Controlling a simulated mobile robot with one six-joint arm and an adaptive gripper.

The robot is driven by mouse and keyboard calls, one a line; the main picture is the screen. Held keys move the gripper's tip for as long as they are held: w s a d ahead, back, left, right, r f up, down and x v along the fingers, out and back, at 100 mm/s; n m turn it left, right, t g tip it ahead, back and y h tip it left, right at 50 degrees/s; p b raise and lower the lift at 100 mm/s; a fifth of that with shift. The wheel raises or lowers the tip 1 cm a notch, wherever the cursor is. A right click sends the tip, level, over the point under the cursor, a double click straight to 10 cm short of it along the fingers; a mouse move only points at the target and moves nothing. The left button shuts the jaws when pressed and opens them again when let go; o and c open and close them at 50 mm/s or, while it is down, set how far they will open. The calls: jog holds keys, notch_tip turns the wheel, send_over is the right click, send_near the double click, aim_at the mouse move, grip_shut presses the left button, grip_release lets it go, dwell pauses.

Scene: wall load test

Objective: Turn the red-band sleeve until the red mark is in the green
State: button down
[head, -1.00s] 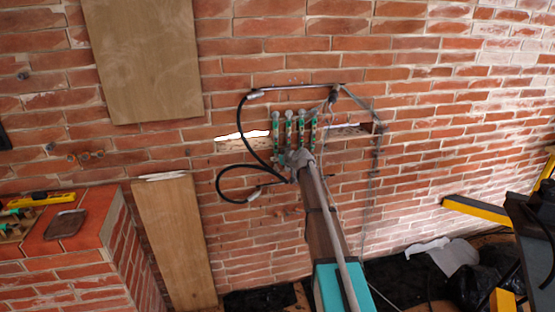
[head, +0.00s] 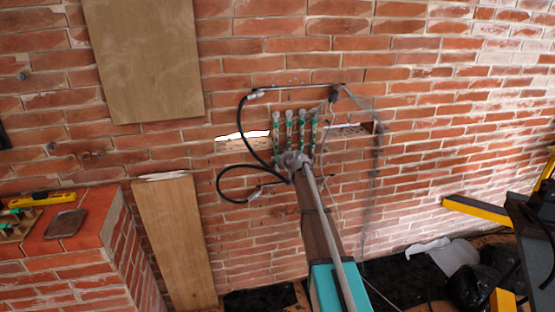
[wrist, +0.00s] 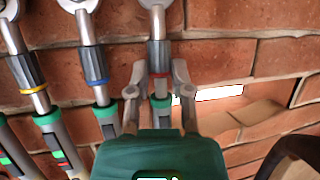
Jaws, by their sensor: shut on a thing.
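The red-band sleeve (wrist: 158,55) is a dark grip with a red ring at its lower end, on a metal tool hanging upright against the brick wall in the wrist view. My gripper (wrist: 159,69) has one finger on each side of it and is shut on it around the red ring. The green housing of my gripper covers most of the tool's lower part, so the red mark and its green zone cannot be read. In the head view my gripper (head: 294,159) is at the lower ends of the hanging tools, which are too small to tell apart.
A blue-band sleeve (wrist: 93,66) and a yellow-band sleeve (wrist: 27,70) hang close on the left. A wall slot (wrist: 225,95) opens on the right. In the head view a black hose (head: 243,140) loops left of my gripper. Wooden boards (head: 175,240) stand further left.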

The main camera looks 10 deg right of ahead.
jog(key=c, duration=0.5)
grip_release()
jog(key=shift+c, duration=0.2)
jog(key=shift+w+d+n+y, duration=0.1)
jog(key=shift+d+n+y, duration=0.1)
jog(key=shift+n+y, duration=0.45)
jog(key=p+v, duration=0.5)
jog(key=v, duration=0.8)
jog(key=shift+s+d+r, duration=0.25)
jog(key=shift+d+r, duration=0.05)
jog(key=shift+r, duration=0.05)
jog(key=shift+y, duration=0.25)
